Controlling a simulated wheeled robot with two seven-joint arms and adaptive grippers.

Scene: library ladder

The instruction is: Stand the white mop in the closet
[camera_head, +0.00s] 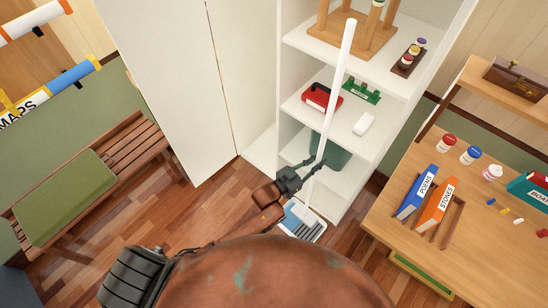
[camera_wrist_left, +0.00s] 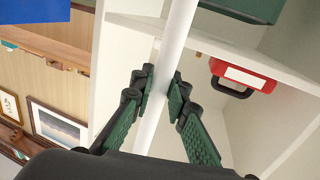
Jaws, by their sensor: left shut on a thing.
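The white mop is a long white pole (camera_head: 339,82) with a blue and white head (camera_head: 301,222) at its lower end. It stands tilted in front of the white closet (camera_head: 286,142), its top leaning to the right in the head view. My left gripper (camera_head: 317,166) is shut around the pole, low down near the head. In the left wrist view my left gripper (camera_wrist_left: 163,88) has its green-padded fingers on both sides of the pole (camera_wrist_left: 171,65). The closet is open on its shelved side. My right gripper is not in view.
Closet shelves hold a red case (camera_head: 321,98), a green rack (camera_head: 362,91) and a wooden stand (camera_head: 352,34). A dark green bin (camera_head: 331,151) sits low inside. A wooden table (camera_head: 400,226) with books and jars stands right; a bench (camera_head: 126,151) stands left.

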